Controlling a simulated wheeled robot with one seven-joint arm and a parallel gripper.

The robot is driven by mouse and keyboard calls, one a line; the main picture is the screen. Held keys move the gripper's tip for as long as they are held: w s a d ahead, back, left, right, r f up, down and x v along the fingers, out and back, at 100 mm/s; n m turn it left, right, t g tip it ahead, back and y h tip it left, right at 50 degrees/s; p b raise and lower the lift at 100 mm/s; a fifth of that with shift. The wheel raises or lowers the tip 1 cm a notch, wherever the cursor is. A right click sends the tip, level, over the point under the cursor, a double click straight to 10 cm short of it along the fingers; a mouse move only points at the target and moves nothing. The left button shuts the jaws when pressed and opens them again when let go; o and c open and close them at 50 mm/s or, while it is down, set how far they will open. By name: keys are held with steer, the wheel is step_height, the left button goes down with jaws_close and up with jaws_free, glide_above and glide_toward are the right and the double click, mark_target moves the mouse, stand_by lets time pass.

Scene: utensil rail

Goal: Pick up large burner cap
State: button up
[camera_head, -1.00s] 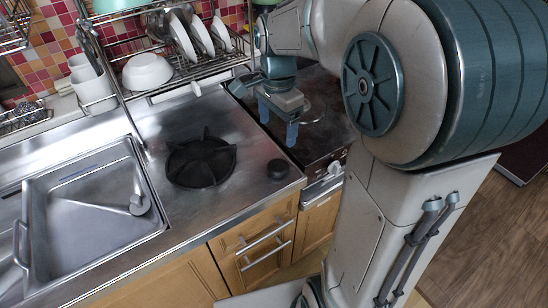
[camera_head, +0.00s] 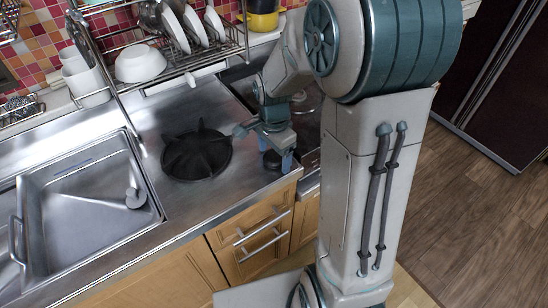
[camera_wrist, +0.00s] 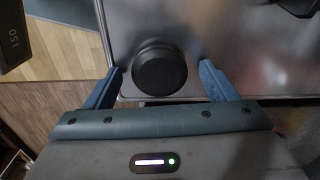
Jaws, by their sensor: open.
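The burner cap, a black round disc (camera_head: 271,161), lies on the steel counter near its front right corner. In the wrist view the cap (camera_wrist: 159,70) shows from above between my fingers, nearer the left one. My gripper (camera_head: 276,153) is open and points down over the cap, with its blue fingers on either side. In the wrist view my gripper (camera_wrist: 161,69) holds nothing, and a gap shows on the right of the cap. I cannot tell how high the fingertips are above the counter.
A black burner grate (camera_head: 197,154) sits on the counter left of the cap. A steel sink (camera_head: 85,205) is farther left. A dish rack (camera_head: 180,62) with plates and a white bowl (camera_head: 142,62) stands behind. Wooden drawers (camera_head: 250,240) are below the counter edge.

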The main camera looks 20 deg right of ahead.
steer(key=c, duration=1.1)
steer(key=shift+c, duration=0.2)
steer(key=shift+r, duration=0.1)
